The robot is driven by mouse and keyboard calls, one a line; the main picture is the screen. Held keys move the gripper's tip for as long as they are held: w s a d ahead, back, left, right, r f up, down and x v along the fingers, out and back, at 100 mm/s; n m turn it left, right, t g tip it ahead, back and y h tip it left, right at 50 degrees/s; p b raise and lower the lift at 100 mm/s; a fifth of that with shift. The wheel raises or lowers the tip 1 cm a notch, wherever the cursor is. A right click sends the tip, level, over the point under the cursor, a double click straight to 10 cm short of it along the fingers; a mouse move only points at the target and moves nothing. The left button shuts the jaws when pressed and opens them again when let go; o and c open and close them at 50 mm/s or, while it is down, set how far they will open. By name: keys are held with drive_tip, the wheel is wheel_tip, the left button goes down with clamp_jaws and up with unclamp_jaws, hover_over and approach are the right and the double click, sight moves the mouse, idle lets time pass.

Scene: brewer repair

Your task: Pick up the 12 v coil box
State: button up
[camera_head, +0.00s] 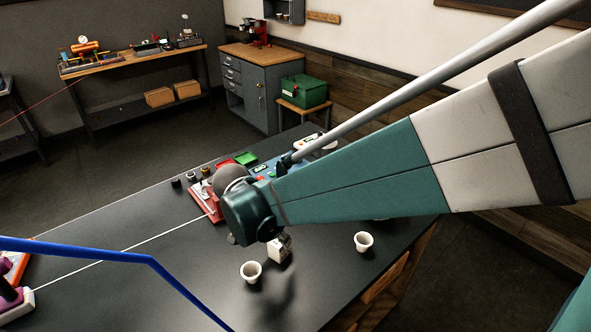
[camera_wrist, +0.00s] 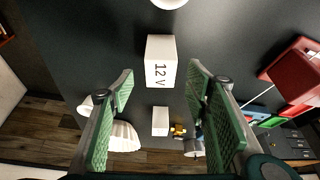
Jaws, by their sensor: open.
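The 12 v coil box is a small white box marked "12 V" (camera_wrist: 161,62) in the wrist view. It lies ahead of my gripper (camera_wrist: 160,84), roughly centred between the two green-padded fingers but beyond their tips. My gripper is open with nothing between its pads. In the head view a small white box with dark marks (camera_head: 279,248) sits on the dark bench just below my wrist. My arm hides the fingers in that view.
White cups stand on the bench, one left (camera_head: 251,271) and one right (camera_head: 363,241) of the box. A second white block (camera_wrist: 160,121) shows in the wrist view. A red device (camera_wrist: 296,74) is to the right there. A blue bar (camera_head: 110,254) crosses the head view's lower left.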

drive_tip(key=shift+w+d+f, duration=0.1)
drive_tip(key=shift+f, duration=0.15)
drive_tip(key=shift+f, duration=0.1)
drive_tip(key=shift+b+x, duration=0.4)
drive_tip(key=shift+x, duration=2.1)
drive_tip(key=shift+w, duration=0.1)
drive_tip(key=c, duration=1.1)
drive_tip(key=shift+r+p, duration=0.65)
drive_tip(key=shift+r, duration=4.4)
